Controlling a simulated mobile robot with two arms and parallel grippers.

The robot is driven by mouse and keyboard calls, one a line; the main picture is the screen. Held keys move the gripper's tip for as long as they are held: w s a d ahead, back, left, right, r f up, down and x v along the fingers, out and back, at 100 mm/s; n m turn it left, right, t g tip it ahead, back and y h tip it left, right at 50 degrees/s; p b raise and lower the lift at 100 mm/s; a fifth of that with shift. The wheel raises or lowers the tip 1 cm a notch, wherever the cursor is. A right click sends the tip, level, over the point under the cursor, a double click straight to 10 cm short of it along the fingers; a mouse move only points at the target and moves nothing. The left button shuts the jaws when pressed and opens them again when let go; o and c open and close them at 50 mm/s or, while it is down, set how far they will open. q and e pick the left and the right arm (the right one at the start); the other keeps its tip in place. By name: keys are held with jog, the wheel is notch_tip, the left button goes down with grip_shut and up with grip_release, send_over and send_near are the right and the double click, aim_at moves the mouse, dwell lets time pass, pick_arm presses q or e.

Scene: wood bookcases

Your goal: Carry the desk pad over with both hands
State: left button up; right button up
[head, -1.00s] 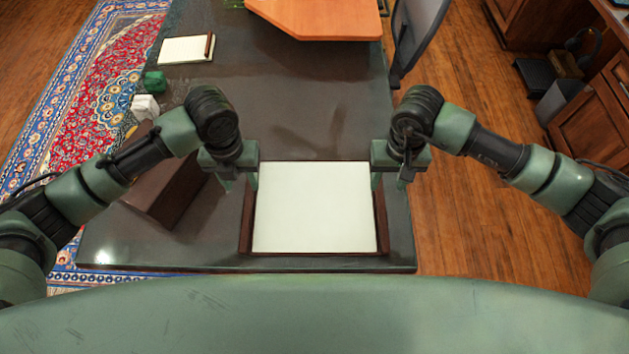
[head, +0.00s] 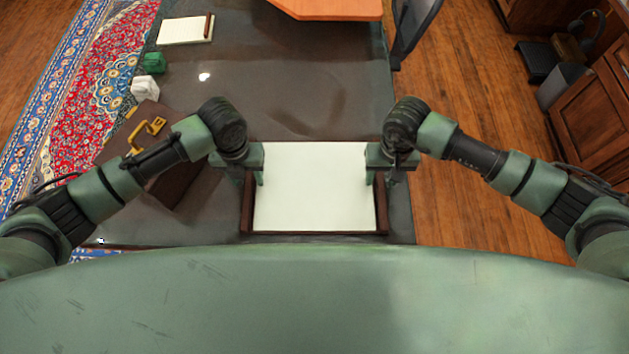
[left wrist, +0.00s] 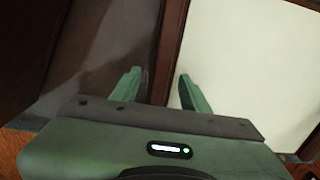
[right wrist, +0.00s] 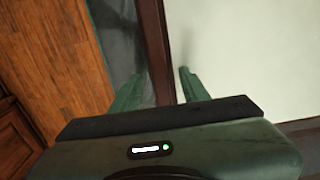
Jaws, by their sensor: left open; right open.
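The desk pad (head: 313,190) lies flat on the dark desk, a white sheet with dark brown side rails. My left gripper (head: 252,180) is open at the pad's left side. In the left wrist view its two fingers (left wrist: 158,88) stand on either side of the brown left rail (left wrist: 171,45). My right gripper (head: 380,180) is open at the pad's right side. In the right wrist view its fingers (right wrist: 160,88) stand on either side of the right rail (right wrist: 153,45). I cannot tell whether the fingers touch the rails.
A brown case with a yellow handle (head: 147,132) lies left of the pad, close to my left arm. A notepad (head: 185,30), a green object (head: 154,63) and a white object (head: 144,88) are farther back. The desk (head: 300,100) is clear behind the pad.

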pick_arm(q)
jog(key=shift+f, duration=0.15)
pick_arm(e)
jog(key=shift+f, duration=0.1)
pick_arm(q)
grip_shut()
pick_arm(e)
grip_shut()
dwell(1.0)
